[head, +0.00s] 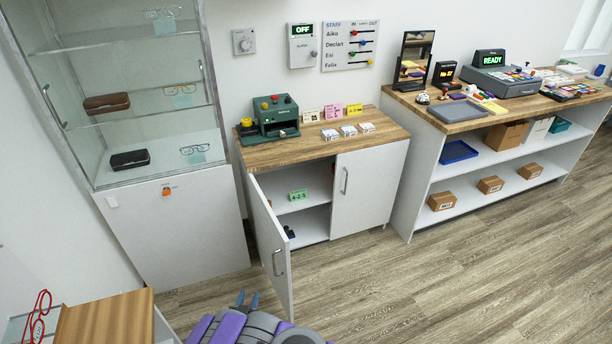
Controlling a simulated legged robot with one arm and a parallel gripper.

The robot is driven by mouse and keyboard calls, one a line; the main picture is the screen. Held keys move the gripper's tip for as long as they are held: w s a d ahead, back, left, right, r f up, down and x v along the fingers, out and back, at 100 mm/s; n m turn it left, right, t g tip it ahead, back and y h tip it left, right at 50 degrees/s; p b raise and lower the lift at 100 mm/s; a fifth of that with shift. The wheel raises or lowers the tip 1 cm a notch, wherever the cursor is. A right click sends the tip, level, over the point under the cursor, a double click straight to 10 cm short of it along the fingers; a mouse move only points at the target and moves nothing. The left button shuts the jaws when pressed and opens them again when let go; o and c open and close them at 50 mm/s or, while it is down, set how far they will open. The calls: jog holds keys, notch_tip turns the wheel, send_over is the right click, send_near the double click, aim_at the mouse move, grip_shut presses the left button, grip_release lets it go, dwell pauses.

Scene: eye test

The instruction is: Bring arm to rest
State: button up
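My arm, purple and grey, shows at the bottom edge of the head view, low and close to my body. Two dark blue fingertips of my gripper (247,299) stick up past it, with a small gap between them. I see nothing between the fingertips. They are over the wood floor, just left of the open cabinet door's lower end. Most of the gripper is hidden behind the arm.
The left door (270,245) of the middle cabinet stands open towards me. A glass display case (185,235) stands at left. Shelving (412,205) stands at right. Floor (450,290) at lower right is clear.

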jog(key=w+d+r+g, duration=0.45)
jog(key=w+r, duration=0.55)
jog(key=r, duration=0.3)
jog(key=s+d+r+g+y, duration=0.2)
jog(key=s+d+r+g, duration=0.25)
jog(key=d+r, duration=0.75)
jog(key=s+d+r+g, duration=0.2)
jog(key=s+d+r, duration=0.3)
jog(key=s, duration=0.9)
jog(key=s+d+r+n+g, duration=0.1)
jog(key=s+d+r+g, duration=0.2)
jog(key=s, duration=1.1)
jog(key=s+d+r+g+h, duration=0.1)
jog(key=s+d+r+g, duration=0.2)
jog(key=s+d+r, duration=0.4)
jog(key=s+d, duration=0.1)
jog(key=s, duration=0.6)
jog(key=shift+s+d+r+n, duration=0.25)
jog(key=shift+d+r+n, duration=0.1)
jog(key=shift+n, duration=0.05)
